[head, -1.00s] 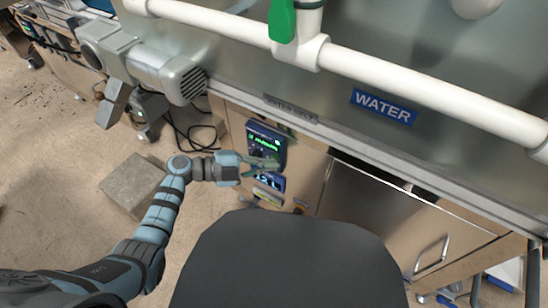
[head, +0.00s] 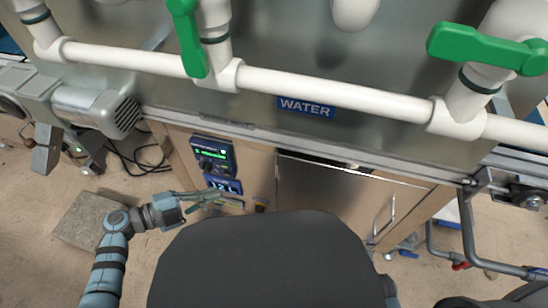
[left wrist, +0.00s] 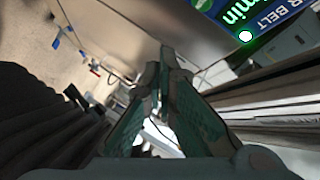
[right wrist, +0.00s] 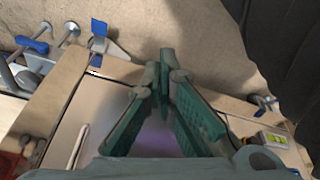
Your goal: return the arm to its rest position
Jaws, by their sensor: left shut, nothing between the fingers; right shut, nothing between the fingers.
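My left gripper (head: 217,196) is at the left of the head view, in front of the cabinet and just below the control panel (head: 213,155) with its green-lit screen. Its teal fingers also show in the left wrist view (left wrist: 165,60), with the tips together and nothing between them. A corner of a lit panel (left wrist: 235,25) shows at the top right there. My right gripper is hidden in the head view. In the right wrist view its fingers (right wrist: 166,60) meet at the tips and hold nothing.
White pipes (head: 330,92) with green valves (head: 190,35) run across the machine above a WATER label (head: 305,107). The cabinet front (head: 330,185) lies below. A grey block (head: 85,215) lies on the floor at left. Metal tubing (head: 475,240) stands at the right.

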